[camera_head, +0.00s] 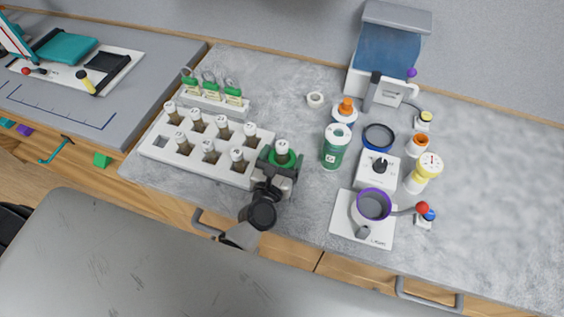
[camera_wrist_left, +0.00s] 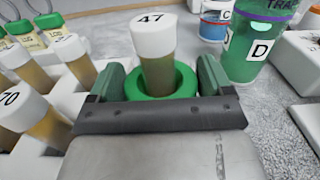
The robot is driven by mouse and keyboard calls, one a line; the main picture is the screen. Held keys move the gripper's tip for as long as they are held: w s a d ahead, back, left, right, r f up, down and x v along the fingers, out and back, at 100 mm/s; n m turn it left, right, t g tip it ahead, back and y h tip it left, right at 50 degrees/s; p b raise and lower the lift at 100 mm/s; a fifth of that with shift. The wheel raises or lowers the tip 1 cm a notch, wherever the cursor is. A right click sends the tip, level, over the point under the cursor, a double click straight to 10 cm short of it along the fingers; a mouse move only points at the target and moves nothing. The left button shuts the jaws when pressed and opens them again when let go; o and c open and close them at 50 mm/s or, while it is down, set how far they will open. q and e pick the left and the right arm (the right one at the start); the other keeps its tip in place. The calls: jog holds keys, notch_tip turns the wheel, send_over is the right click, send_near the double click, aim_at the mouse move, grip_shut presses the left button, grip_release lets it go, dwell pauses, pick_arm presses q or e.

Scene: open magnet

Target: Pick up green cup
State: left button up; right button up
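The green cup (camera_wrist_left: 160,84) is a low green ring-shaped holder with vial 47 (camera_wrist_left: 155,52), white-capped, standing upright in it. In the head view the green cup (camera_head: 292,161) is on the grey counter, just right of the white vial rack. My left gripper (camera_head: 281,170) is low at the counter with its fingers around the cup. In the left wrist view one finger is at each side, close against the rim. Whether they press on it I cannot tell. The gripper body hides the cup's lower front. My right gripper is not in view.
The white rack (camera_head: 160,142) with several vials stands close on the left. Green jar D (camera_head: 334,152) stands to the right. Beyond it are a blue ring (camera_head: 379,136), a knobbed white box (camera_head: 375,170) and a purple-rimmed cup (camera_head: 373,205). The counter's far right is clear.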

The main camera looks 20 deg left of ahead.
pick_arm(q)
jog(key=c, duration=0.6)
jog(key=shift+c, duration=0.2)
jog(key=shift+r, duration=0.15)
notch_tip(320, 180, up, 10)
jog(key=p, duration=0.9)
